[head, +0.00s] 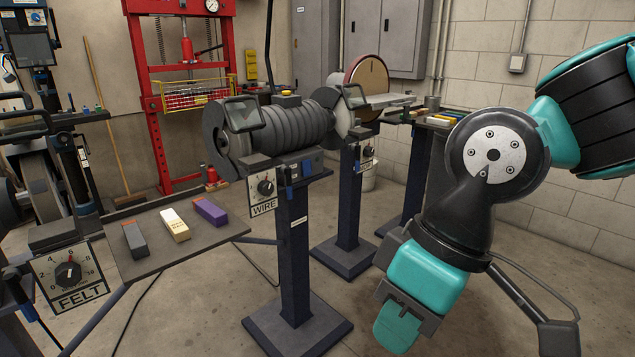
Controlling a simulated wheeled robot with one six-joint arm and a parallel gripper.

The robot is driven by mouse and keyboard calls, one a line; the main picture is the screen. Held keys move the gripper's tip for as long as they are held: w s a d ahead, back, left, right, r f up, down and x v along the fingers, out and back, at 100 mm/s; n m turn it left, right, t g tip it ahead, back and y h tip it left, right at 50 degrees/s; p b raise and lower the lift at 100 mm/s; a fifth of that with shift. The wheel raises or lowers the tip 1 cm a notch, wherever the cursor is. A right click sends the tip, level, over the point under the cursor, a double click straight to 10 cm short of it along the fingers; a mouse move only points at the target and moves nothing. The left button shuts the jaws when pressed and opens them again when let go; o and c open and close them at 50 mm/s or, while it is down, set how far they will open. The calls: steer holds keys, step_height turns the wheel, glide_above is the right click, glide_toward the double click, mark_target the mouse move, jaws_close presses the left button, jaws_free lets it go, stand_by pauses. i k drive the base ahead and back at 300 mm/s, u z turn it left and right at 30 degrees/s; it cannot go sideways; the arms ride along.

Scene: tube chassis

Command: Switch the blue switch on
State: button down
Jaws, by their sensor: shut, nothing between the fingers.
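A small blue part (307,168), which may be the blue switch, shows on the front of the grinder base at the middle stand. It sits to the right of the dial plate marked WIRE (264,190). It is too small to tell its position. My gripper (397,332) hangs at the lower right of the head view, pointing down. It is shut and empty, in front of and to the right of the middle stand, apart from the blue part.
The grinder (290,127) tops a dark blue pedestal (295,255). At left, a shelf (205,240) holds grey, cream and purple bars, beside a dial marked FELT (70,275). A disc sander (370,80) and a red press (165,100) stand behind.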

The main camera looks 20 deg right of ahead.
mark_target(307, 169)
steer(key=u, duration=0.35)
steer(key=i, duration=1.2)
steer(key=z, duration=0.1)
